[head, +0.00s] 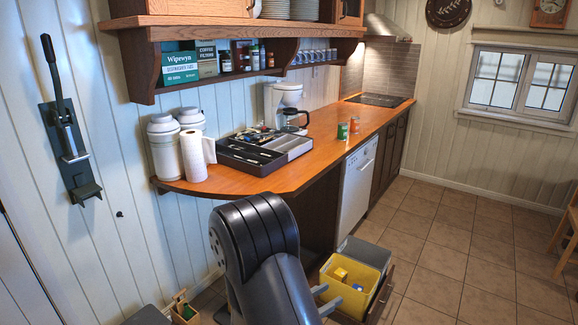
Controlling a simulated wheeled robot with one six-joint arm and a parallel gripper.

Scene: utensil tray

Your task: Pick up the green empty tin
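A small green tin (342,131) stands upright on the wooden counter (325,118), near its front edge and left of the dishwasher. I cannot see whether it is empty. An orange-red tin (354,123) stands just behind and to its right. My gripper (327,298) is low in the picture, partly hidden behind my dark arm. Its two light grey fingers are apart with nothing visible between them. It is well below and in front of the counter, far from the tins, beside a yellow bin.
A dark utensil tray (236,158) and paper towel roll (193,156) stand on the counter's left part; a coffee maker (287,104) stands behind. The yellow bin (374,290) sits in a pulled-out drawer. Counter around the tins is clear; a shelf (225,82) hangs above.

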